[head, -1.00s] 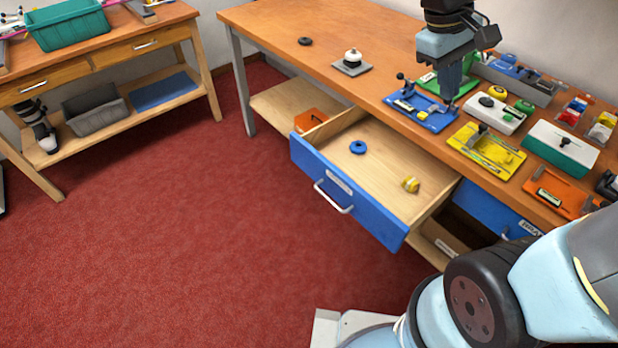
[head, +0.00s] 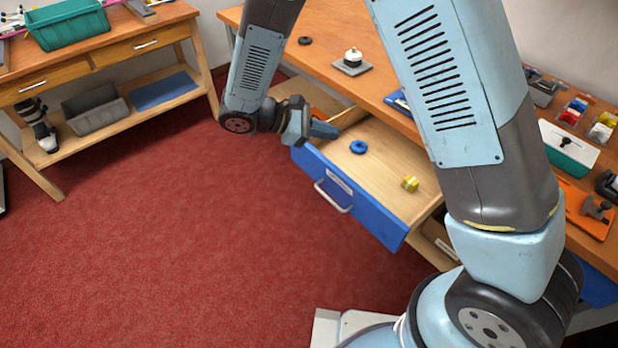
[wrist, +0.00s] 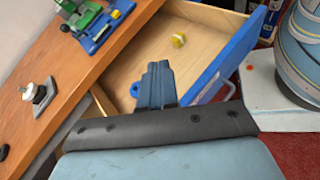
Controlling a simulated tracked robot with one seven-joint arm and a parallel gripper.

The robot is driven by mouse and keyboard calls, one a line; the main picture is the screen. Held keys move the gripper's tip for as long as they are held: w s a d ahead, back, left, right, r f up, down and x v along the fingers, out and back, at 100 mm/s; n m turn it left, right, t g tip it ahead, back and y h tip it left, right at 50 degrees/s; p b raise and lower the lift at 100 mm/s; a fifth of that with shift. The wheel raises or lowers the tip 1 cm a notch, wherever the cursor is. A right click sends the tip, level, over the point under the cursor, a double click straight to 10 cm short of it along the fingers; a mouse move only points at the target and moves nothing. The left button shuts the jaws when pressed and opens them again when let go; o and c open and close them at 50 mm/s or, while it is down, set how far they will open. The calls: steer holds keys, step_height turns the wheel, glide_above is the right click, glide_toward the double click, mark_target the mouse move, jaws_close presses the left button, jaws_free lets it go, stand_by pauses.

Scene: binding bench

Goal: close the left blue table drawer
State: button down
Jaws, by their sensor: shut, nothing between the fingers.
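The left blue table drawer (head: 347,197) is pulled well out from under the wooden bench, its blue front and silver handle (head: 334,196) facing the red floor. Inside it lie a blue ring (head: 358,147) and a small yellow item (head: 410,183). My gripper (head: 334,130) is shut and empty, at the far left end of the drawer near its front panel. Whether it touches the drawer cannot be told. In the wrist view my shut fingers (wrist: 158,70) point over the drawer's inside, with the blue front panel (wrist: 228,62) to their right.
The wooden bench top (head: 330,60) carries a grey plate with a white-topped knob (head: 352,60), a black ring (head: 305,41) and coloured fixtures, partly hidden by my arm. A second table (head: 110,50) stands at the left. The red floor before the drawer is clear.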

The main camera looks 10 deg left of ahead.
steer(key=s+a+f+n+t, duration=0.45)
steer(key=a+f, duration=0.35)
steer(key=f, duration=0.2)
steer(key=n+t, duration=0.5)
glide_toward(319, 173)
steer(key=shift+t+y, duration=0.25)
steer(key=shift+y, duration=0.15)
steer(key=x, duration=0.7)
steer(key=shift+s+d+r, duration=0.1)
steer(key=shift+s, duration=0.05)
